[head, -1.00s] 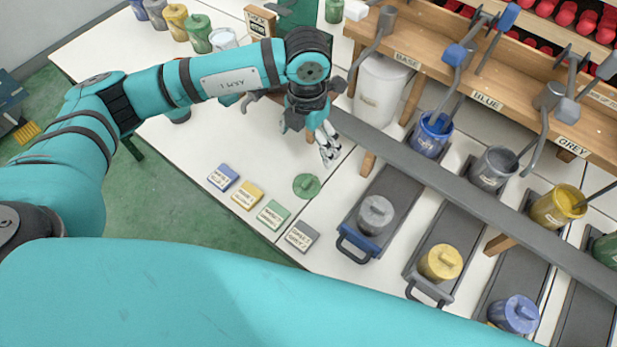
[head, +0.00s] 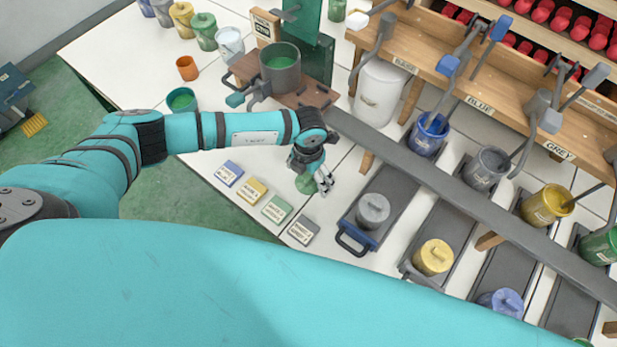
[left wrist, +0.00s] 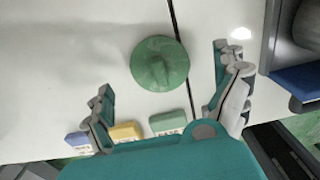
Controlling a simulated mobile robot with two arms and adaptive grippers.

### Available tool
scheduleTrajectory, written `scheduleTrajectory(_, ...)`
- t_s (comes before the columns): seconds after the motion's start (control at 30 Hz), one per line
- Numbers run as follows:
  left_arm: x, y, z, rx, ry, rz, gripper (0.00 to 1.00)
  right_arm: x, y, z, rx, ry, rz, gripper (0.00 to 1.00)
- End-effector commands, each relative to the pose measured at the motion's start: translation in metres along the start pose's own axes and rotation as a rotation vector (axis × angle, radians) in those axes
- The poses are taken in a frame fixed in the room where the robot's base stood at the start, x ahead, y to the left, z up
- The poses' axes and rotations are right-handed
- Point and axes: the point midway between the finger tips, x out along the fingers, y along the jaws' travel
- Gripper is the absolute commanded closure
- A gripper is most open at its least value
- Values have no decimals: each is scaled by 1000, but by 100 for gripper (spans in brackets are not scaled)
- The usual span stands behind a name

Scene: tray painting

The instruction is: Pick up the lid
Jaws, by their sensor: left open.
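The green round lid (left wrist: 160,63) lies flat on the white table, with a raised grip bar across its top. In the head view the lid (head: 304,184) is partly hidden behind my left gripper (head: 325,183). In the left wrist view my left gripper (left wrist: 165,95) is open and empty. Its two fingers stand wide apart, with the lid ahead of them and between their lines, not touched. My right gripper is not in view.
Blue, yellow, green and grey labelled blocks (head: 276,208) line the table's front edge. A grey-lidded can (head: 373,210) stands on a tray to the right. A green-filled pot (head: 281,70) sits on a brown stand behind. A long grey rail (head: 440,188) crosses the table.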

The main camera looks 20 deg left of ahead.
Motion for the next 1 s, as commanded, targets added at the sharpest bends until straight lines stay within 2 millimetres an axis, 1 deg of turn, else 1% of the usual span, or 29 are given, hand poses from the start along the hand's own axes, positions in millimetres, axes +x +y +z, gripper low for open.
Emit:
scheduleTrajectory(0.03, 6, 0, 0, -2, 1, 0, 2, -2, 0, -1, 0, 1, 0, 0)
scheduleTrajectory(0.13, 14, 0, 1, -1, -2, 0, 2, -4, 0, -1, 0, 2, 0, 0)
scheduleTrajectory(0.37, 18, 0, 1, 1, -2, 0, 2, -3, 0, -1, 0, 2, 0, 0)
scheduleTrajectory(0.4, 17, 0, 1, 1, -2, 0, 3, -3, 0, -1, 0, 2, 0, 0)
scheduleTrajectory(0.8, 17, 0, 1, 0, -2, 0, 56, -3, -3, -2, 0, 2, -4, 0)
scheduleTrajectory(1.0, 17, 0, 1, 0, -2, 0, 56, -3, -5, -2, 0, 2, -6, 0)
